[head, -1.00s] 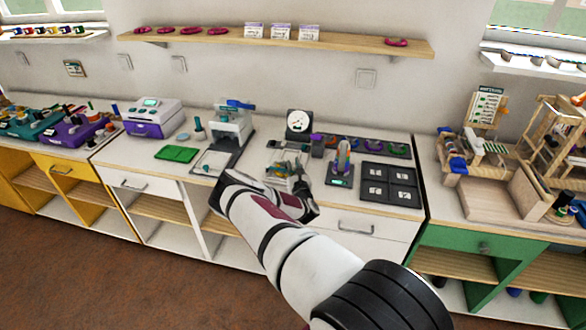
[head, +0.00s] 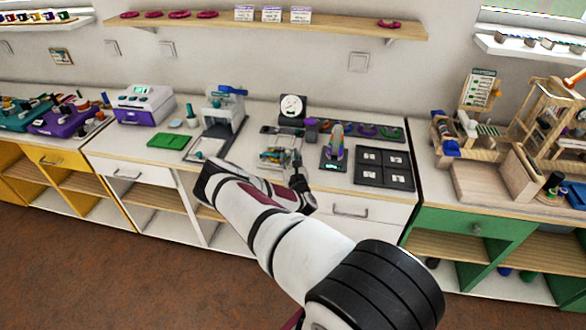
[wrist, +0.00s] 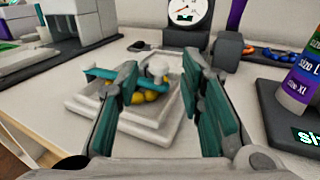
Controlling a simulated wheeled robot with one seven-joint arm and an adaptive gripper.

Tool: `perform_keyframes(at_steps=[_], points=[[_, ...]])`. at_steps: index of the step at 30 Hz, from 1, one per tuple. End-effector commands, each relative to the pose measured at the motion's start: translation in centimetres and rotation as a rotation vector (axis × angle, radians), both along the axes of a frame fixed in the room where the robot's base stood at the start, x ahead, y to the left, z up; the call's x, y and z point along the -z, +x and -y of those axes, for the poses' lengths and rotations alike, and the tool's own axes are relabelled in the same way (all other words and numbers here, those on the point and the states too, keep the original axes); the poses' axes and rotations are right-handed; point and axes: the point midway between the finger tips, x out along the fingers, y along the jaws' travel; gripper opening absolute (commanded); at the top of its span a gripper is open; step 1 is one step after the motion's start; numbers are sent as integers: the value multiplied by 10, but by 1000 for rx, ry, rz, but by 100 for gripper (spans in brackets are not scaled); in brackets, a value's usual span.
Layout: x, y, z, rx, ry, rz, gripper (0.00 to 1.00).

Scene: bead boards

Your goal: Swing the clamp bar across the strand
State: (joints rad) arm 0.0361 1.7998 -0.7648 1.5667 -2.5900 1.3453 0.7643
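A pale stepped bead board (wrist: 150,133) sits on the counter in front of my gripper; in the head view it is small and partly behind my arm. Yellow beads (wrist: 146,97), seemingly the strand, lie on it. A teal bar (wrist: 100,74), which looks like the clamp bar, reaches left from near a white rounded knob (wrist: 157,66). My gripper (wrist: 160,68) is open, its teal-padded fingers framing the board from the near side with nothing seen held between them. The left finger hides part of the bar, and I cannot tell whether they touch.
A dial gauge (head: 292,108) stands behind the board. A multicoloured sizing cone (head: 336,141) on a dark base and a dark compartment tray (head: 384,168) are to the right. A grey press-like stand (head: 222,110) and a green mat (head: 167,141) are to the left.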

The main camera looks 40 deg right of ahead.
Motion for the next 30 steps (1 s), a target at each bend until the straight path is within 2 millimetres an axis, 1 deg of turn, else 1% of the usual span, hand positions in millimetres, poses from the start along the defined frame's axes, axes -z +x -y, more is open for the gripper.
perform_keyframes(at_steps=[1,6,9,12,18,30], points=[[1,-10,-7,1,0,-5,35],[1,-38,-25,1,-1,-4,35],[1,-50,-33,1,1,-3,35],[0,-59,-39,0,0,-2,35],[0,-65,-43,0,-1,-1,35],[0,-65,-43,0,-1,-1,35]])
